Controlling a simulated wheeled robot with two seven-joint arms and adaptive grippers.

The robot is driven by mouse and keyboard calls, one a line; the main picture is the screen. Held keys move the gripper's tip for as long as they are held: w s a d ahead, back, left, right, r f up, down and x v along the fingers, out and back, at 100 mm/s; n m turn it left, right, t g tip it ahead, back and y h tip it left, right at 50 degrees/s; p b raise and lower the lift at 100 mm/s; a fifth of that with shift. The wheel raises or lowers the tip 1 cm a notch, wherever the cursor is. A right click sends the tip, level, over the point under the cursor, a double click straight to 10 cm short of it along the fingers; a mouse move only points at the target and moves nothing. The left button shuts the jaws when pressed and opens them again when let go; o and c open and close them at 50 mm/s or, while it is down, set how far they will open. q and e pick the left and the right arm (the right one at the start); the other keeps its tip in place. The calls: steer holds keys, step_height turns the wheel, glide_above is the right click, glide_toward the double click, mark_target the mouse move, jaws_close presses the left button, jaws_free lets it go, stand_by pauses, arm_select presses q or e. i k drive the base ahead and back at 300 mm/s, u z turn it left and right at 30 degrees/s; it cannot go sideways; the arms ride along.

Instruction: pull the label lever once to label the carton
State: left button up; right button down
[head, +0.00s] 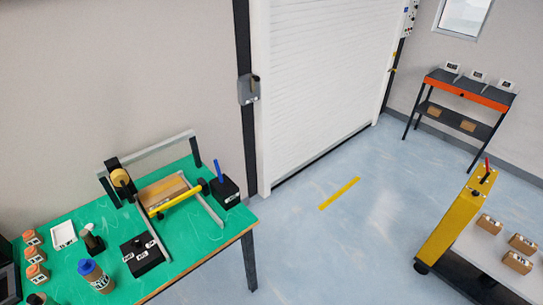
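A green-topped table (215,240) at the left carries a frame with a yellow roller bar (178,200), and a brown carton (163,189) lies flat by it. A round yellow reel (120,178) is on the frame's left side. A blue lever (218,171) stands upright on a black box (226,192) at the right of the frame. A red lever (487,167) stands on a yellow machine (457,215) at the right. I cannot read which lever is the label lever. Neither gripper is in view.
Several small cartons (488,224) sit on the right conveyor (490,258). The floor between (330,245) is clear.

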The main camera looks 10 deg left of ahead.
mark_target(216, 165)
steer(key=z, duration=0.55)
steer(key=i, duration=3.1)
steer(key=u, duration=3.45)
steer(key=i, duration=0.5)
steer(key=z, duration=0.05)
